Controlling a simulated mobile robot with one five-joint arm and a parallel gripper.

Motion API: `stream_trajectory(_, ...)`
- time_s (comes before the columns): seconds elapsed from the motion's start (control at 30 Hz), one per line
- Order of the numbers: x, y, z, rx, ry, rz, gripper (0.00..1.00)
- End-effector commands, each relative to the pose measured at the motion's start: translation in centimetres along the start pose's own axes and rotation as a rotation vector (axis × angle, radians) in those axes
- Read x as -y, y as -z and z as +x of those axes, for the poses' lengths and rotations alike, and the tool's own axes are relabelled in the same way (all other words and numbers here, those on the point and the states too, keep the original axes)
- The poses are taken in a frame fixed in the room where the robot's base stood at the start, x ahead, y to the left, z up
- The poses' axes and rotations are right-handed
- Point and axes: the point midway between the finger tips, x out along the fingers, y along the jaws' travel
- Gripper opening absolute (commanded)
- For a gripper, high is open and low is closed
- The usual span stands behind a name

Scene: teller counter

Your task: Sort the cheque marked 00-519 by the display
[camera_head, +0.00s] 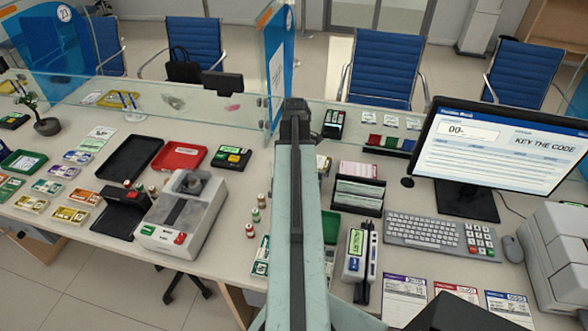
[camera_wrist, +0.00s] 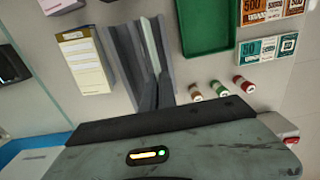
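The display (camera_head: 500,150) stands at the right of the counter, with "00-" in its entry box and "KEY THE CODE" beside it. The keyboard (camera_head: 440,232) lies in front of it. I cannot read 00-519 on any paper, so I cannot pick out that cheque. My gripper (camera_head: 294,108) is at the far end of my raised arm, above the counter's middle. The wrist view looks down on grey finger-like pieces (camera_wrist: 146,65) around a pale strip; whether they are open or shut is unclear.
Three printed sheets (camera_head: 455,300) lie at the front right. A white machine with a green screen (camera_head: 355,252) stands left of them. A glass panel (camera_head: 278,75) rises behind my arm.

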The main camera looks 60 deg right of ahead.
Motion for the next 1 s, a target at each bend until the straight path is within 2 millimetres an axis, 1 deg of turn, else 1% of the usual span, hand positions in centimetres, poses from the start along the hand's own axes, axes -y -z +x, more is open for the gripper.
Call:
stream_trajectory(0.03,0.0,0.0,0.7,0.000,0.000,0.000,0.00)
stream_trajectory(1.0,0.0,-0.1,6.2,0.000,0.000,0.003,0.00)
